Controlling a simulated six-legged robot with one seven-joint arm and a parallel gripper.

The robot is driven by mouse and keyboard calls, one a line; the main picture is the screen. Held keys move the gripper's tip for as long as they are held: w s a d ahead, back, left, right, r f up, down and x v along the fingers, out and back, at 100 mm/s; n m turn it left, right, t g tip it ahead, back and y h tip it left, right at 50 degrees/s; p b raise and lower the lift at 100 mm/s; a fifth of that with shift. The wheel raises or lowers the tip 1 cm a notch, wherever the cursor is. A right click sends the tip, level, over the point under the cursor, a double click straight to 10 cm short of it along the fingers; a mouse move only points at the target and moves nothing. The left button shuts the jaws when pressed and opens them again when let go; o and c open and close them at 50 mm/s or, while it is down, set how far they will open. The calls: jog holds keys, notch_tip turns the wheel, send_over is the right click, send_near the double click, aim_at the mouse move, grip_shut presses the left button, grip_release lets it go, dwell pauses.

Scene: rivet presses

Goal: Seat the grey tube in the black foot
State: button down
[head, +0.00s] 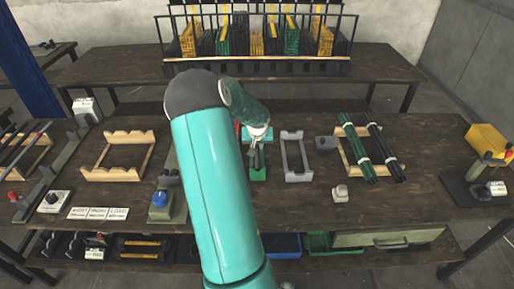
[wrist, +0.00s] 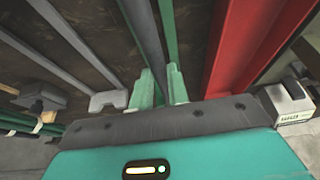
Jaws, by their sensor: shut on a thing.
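My gripper (wrist: 162,88) has pale green fingers, shut on a dark grey tube (wrist: 146,38) that runs up and away between them in the wrist view. In the head view my gripper (head: 257,150) is over the middle of the bench, below the bent wrist, just left of a grey rack (head: 297,158). The tube is hard to make out there, being small and partly covered by my arm. A dark grey block (head: 326,143) stands right of the grey rack. I cannot tell whether it is the black foot, and I see no other clear candidate.
A wooden cradle (head: 357,158) holds dark green and black tubes at the right. An empty wooden cradle (head: 120,158) lies at the left. A small pale block (head: 341,193) stands near the front. A yellow-topped press (head: 487,143) stands far right. Red bars (wrist: 245,45) run close beside my gripper.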

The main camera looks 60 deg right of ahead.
aim_at(257, 147)
jog(key=shift+r, duration=0.55)
notch_tip(257, 147, up, 2)
jog(key=shift+r, duration=0.15)
jog(key=s+a+r, duration=0.9)
jog(key=s, duration=0.1)
jog(key=shift+s+r, duration=0.3)
jog(key=shift+s, duration=0.1)
